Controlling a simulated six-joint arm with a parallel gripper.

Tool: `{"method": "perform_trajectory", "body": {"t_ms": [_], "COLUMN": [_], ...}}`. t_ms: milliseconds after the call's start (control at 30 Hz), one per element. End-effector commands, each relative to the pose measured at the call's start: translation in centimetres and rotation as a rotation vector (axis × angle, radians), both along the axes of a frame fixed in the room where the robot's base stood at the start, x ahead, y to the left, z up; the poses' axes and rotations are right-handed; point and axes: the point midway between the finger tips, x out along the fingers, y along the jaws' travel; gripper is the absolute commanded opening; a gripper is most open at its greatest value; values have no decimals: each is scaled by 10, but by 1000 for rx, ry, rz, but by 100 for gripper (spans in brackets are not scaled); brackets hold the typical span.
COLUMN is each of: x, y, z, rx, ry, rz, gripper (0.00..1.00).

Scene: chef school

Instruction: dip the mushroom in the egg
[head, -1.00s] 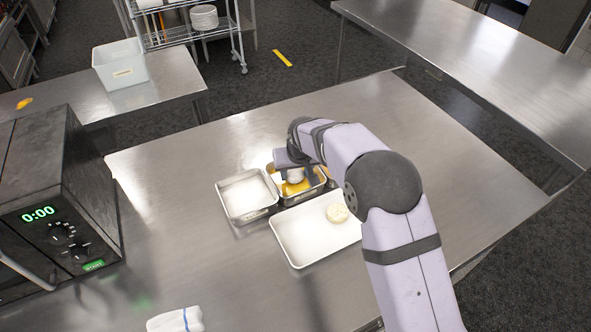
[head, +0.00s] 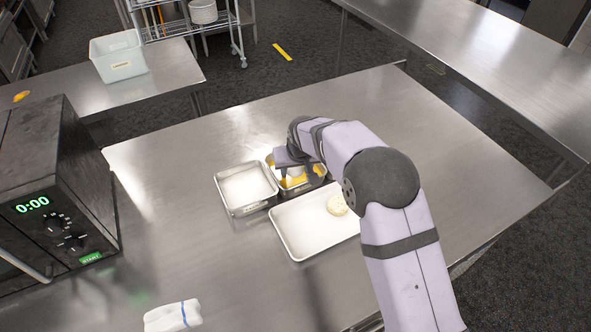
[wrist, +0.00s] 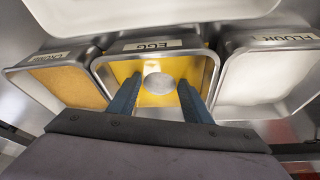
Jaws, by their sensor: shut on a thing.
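The egg tray (wrist: 110,74), a metal pan of yellow egg, sits in the middle of the wrist view. In the head view the egg tray (head: 321,186) is partly covered by my arm. The pale mushroom (wrist: 158,83) is between the fingertips of my gripper (wrist: 159,85), over the yellow egg. My gripper is shut on it. In the head view my gripper (head: 294,178) is down at the egg tray. How deep the mushroom sits in the egg cannot be told.
The flour tray (head: 246,188) adjoins the egg tray; a tray of orange crumbs (wrist: 66,84) is on its other side. A flat white tray (head: 298,235) in front holds a round pale piece (head: 338,205). A microwave (head: 50,190) and folded cloth (head: 172,315) are left.

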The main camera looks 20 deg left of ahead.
Motion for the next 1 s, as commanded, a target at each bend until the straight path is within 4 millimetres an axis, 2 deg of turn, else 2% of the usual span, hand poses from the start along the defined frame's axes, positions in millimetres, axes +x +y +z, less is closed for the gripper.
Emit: {"method": "perform_trajectory", "body": {"t_ms": [1000], "x": [6], "y": [-6], "z": [-5], "rx": [0], "ry": [0], "rz": [0], "gripper": [32]}}
